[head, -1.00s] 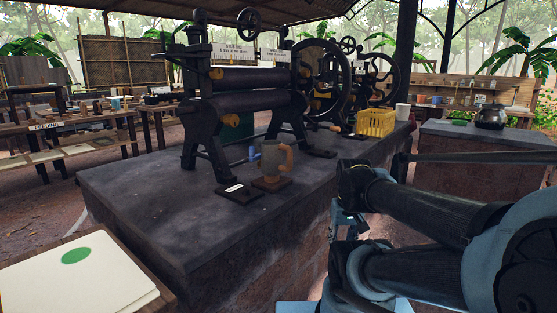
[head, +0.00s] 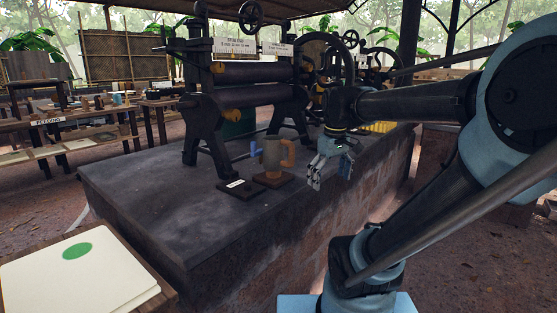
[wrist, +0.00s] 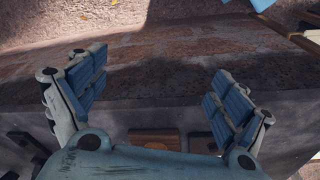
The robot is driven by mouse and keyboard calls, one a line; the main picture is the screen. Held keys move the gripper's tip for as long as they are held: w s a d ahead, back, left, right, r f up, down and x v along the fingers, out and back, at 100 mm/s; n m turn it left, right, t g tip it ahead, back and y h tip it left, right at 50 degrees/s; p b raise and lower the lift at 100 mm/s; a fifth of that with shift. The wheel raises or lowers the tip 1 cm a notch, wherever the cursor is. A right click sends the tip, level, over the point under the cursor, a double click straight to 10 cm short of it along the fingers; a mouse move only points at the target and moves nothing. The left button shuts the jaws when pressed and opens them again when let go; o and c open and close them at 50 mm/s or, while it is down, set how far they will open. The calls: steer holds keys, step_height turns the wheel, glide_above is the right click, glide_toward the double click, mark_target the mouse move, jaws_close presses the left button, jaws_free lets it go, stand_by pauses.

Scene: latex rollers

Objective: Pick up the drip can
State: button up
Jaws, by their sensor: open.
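The drip can (head: 271,151) appears to be the grey-brown vessel with an orange handle on its right. A small blue part shows at its left. It stands upright on a small wooden base (head: 273,180) on the dark stone counter. My gripper (head: 331,171) is open and empty, to the right of the can near the counter's front edge, apart from the handle. In the wrist view, the open fingers (wrist: 157,80) spread over the counter edge, and a wooden block (wrist: 155,138) shows beyond my palm. I cannot make out the can in that view.
A dark block with a white label (head: 237,186) lies left of the can. The black roller machine (head: 247,100) stands close behind. The counter's left part (head: 150,205) is clear. A board with a green spot (head: 80,278) lies at the front left.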

steer(key=w+a+r+n, duration=0.6)
steer(key=w+a+r, duration=0.2)
steer(key=w+r, duration=0.4)
step_height(320, 180, up, 6)
steer(key=n+g, duration=0.2)
steer(key=n, duration=0.4)
glide_above(275, 153)
steer(key=w, duration=0.4)
step_height(275, 153, down, 17)
steer(key=shift+w, duration=0.1)
steer(key=c, duration=1.6)
